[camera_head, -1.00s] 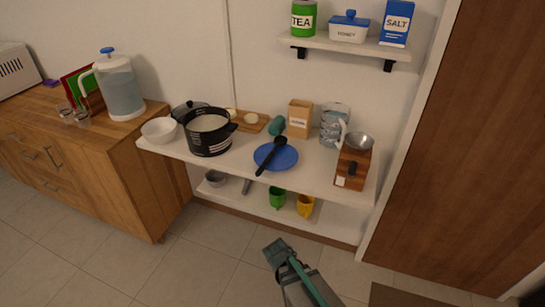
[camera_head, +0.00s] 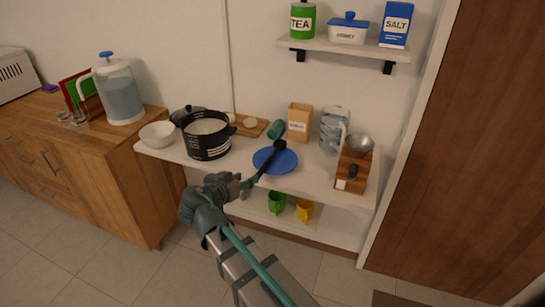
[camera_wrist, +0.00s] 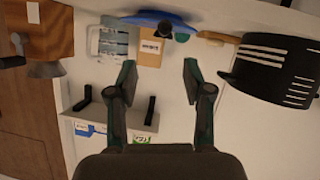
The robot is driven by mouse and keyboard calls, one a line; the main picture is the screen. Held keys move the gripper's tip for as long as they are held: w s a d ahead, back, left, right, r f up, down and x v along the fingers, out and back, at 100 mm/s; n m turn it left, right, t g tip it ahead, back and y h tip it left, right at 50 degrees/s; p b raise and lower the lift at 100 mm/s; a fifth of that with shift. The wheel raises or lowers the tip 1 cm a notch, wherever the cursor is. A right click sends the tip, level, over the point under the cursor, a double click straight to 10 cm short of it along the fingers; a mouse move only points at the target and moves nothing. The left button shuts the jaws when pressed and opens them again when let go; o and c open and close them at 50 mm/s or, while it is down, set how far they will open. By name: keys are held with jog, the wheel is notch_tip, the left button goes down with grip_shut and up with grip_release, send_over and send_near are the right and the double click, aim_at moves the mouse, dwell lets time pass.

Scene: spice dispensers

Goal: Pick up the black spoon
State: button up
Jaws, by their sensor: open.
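The black spoon (camera_head: 268,160) lies across the blue plate (camera_head: 285,162) on the white shelf, its handle reaching past the plate's front edge. My gripper (camera_head: 241,184) is open at the front of the shelf, close to the handle end in the head view. I cannot tell whether it touches the handle. In the wrist view, which looks upside down, my gripper (camera_wrist: 160,70) has its fingers apart with nothing seen between them. The plate (camera_wrist: 150,17) is at the top there, with a dark rounded part, likely the spoon (camera_wrist: 181,36), in front of it.
A black pot (camera_head: 207,143) and white bowl (camera_head: 157,134) stand left of the plate. A carton (camera_head: 299,122), a jar (camera_head: 333,130) and a wooden grinder (camera_head: 352,172) stand behind and right. Green (camera_head: 276,202) and yellow (camera_head: 304,209) cups sit on the lower shelf.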

aim_at(258, 172)
jog(key=shift+a+f+p+x, duration=0.1)
jog(key=shift+p+x, duration=0.35)
jog(key=shift+x, duration=1.3)
jog(key=shift+a+f+p+x, duration=0.1)
jog(key=shift+p+x, duration=0.3)
jog(key=shift+x, duration=1.3)
jog(key=shift+a+f+p+x, duration=0.1)
jog(key=shift+p+x, duration=0.35)
jog(key=shift+x, duration=1.3)
grip_shut()
